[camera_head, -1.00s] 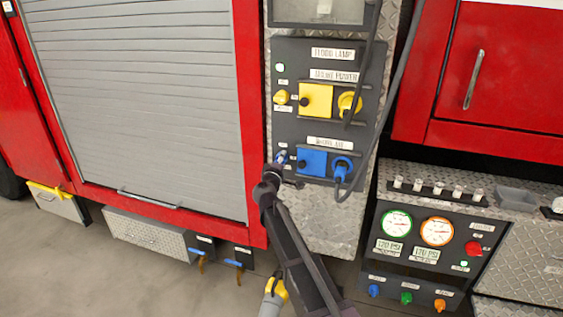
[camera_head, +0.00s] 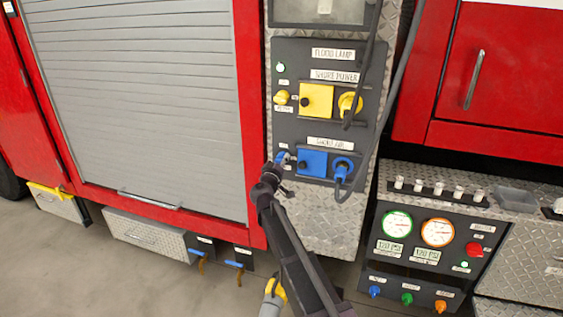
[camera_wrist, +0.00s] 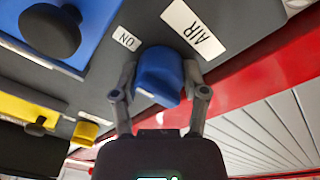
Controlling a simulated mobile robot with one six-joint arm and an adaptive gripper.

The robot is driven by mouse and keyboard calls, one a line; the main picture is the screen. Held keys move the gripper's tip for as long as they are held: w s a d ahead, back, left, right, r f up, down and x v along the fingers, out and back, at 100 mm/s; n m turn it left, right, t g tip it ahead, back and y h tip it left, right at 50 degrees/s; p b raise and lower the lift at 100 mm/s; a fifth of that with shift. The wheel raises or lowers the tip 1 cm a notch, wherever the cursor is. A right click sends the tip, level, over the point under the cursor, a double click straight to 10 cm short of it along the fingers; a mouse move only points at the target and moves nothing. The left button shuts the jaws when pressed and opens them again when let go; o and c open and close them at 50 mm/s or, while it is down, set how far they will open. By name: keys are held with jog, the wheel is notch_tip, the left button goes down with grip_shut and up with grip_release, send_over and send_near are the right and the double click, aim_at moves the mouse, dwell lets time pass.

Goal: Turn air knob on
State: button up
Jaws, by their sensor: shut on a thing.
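The blue air knob (camera_wrist: 160,74) is on the dark grey panel, beside labels reading "AIR" and "ON" in the wrist view. My gripper (camera_wrist: 160,88) is shut on the knob, one finger on each side. In the head view, my gripper (camera_head: 277,163) is at the lower left of the panel (camera_head: 320,225), left of the blue square cover (camera_head: 312,162), and only a bit of the blue knob (camera_head: 282,157) shows past it.
A blue plug with a cable (camera_head: 342,168) is right of the cover. A yellow knob (camera_head: 282,97), yellow cover (camera_head: 316,100) and yellow plug (camera_head: 349,104) are above. A grey roller shutter (camera_head: 140,100) is left; a gauge panel (camera_head: 425,245) is lower right.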

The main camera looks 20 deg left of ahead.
jog(key=o, duration=1.1)
jog(key=shift+w, duration=0.1)
jog(key=shift+o, duration=0.2)
jog(key=shift+n, duration=0.4)
